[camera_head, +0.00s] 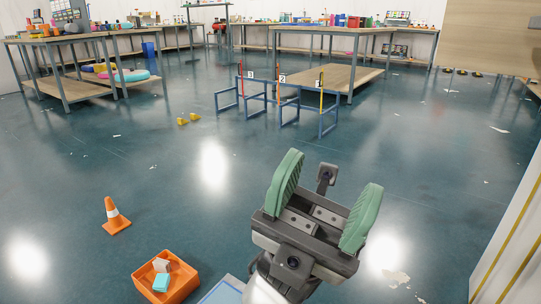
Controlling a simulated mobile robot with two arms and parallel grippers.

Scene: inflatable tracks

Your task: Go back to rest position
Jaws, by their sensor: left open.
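My left gripper (326,200) is in the lower right middle of the head view, with two green ribbed fingers spread apart. It is open, and nothing shows between the fingers. It is held up above the dark teal floor. My right gripper does not show.
An orange bin (140,285) with a few small blocks stands on the floor at the lower left. A traffic cone (116,217) stands behind it. Blue numbered frames (289,103) and workbenches (82,36) stand farther back. A pale panel (512,250) borders the right. The middle floor is mostly clear.

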